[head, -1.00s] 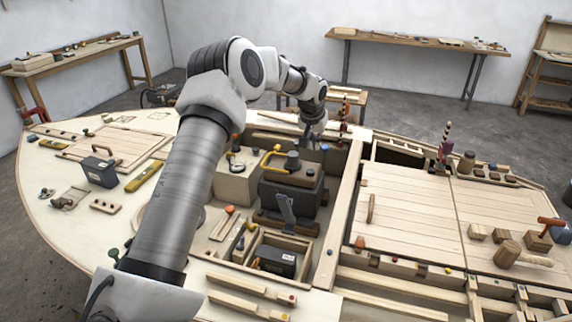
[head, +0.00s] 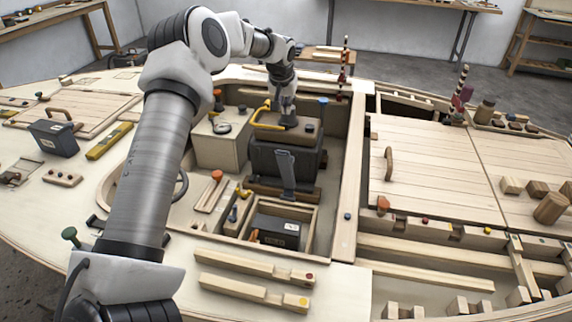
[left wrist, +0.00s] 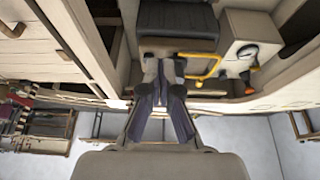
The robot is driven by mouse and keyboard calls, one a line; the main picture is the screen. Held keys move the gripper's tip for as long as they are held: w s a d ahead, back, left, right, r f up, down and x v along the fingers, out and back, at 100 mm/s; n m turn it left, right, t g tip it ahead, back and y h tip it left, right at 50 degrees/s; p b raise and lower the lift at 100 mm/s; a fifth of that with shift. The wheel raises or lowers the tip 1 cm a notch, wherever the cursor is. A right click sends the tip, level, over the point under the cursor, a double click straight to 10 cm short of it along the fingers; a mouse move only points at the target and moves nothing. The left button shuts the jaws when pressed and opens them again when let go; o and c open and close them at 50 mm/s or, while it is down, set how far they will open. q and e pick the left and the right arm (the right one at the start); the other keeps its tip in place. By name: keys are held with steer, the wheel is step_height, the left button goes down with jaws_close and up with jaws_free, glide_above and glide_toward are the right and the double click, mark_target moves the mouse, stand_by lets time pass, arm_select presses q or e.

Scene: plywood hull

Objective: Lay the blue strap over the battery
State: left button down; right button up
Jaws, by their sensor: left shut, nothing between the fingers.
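The strap (head: 286,172) is a flat blue-grey band that stands upright, leaning against the front of the dark engine block (head: 262,158). The battery (head: 275,231) is a dark box with a pale label, lying in a wooden tray compartment (head: 308,233) in front of the strap. The strap is not over it. My left gripper (head: 287,116) is shut and empty, at the top of the engine block, behind and above the strap. In the left wrist view its fingers (left wrist: 163,97) are together near the block (left wrist: 177,18); I cannot tell whether they touch it. My right gripper is not in view.
A second dark box with a handle (head: 53,138) sits on the left deck. A wooden beam (head: 350,170) bounds the right side.

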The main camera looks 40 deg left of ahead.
arm_select(q)
steer(key=f, duration=1.5)
steer(key=shift+w+d+f, duration=0.1)
steer(key=shift+w+f, duration=0.15)
steer(key=shift+w, duration=0.05)
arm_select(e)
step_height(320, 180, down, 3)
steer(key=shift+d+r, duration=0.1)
